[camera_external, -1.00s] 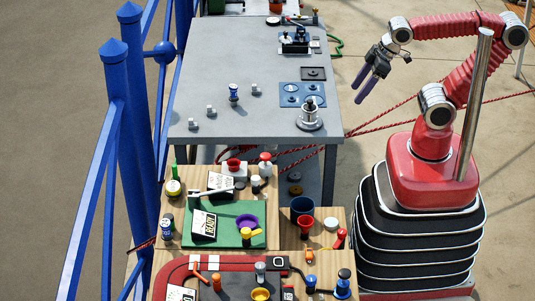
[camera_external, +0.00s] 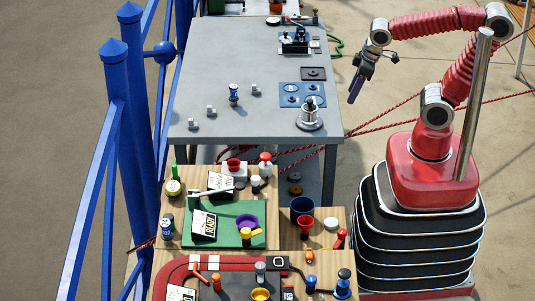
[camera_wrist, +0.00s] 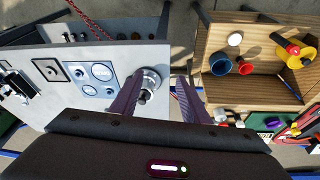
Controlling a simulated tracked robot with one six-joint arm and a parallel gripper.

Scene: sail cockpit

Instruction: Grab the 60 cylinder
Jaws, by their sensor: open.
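A small blue and white cylinder (camera_external: 234,93) stands upright on the grey table (camera_external: 215,55). Another dark blue cylinder with a pale label (camera_external: 166,228) stands at the left edge of the wooden bench. I cannot read a 60 on either one, so I cannot tell which is the 60 cylinder. My gripper (camera_external: 355,92) hangs in the air right of the grey table, its purple fingers pointing down, well apart from both. In the wrist view my gripper (camera_wrist: 157,88) is open and empty, with a round metal fixture (camera_wrist: 149,80) showing beyond the fingers.
The metal fixture (camera_external: 310,117) and a blue plate (camera_external: 303,95) are at the grey table's right side. Small grey blocks (camera_external: 211,110) lie near the cylinder. The wooden bench (camera_external: 268,205) in front is crowded. A blue railing (camera_external: 118,130) runs along the left.

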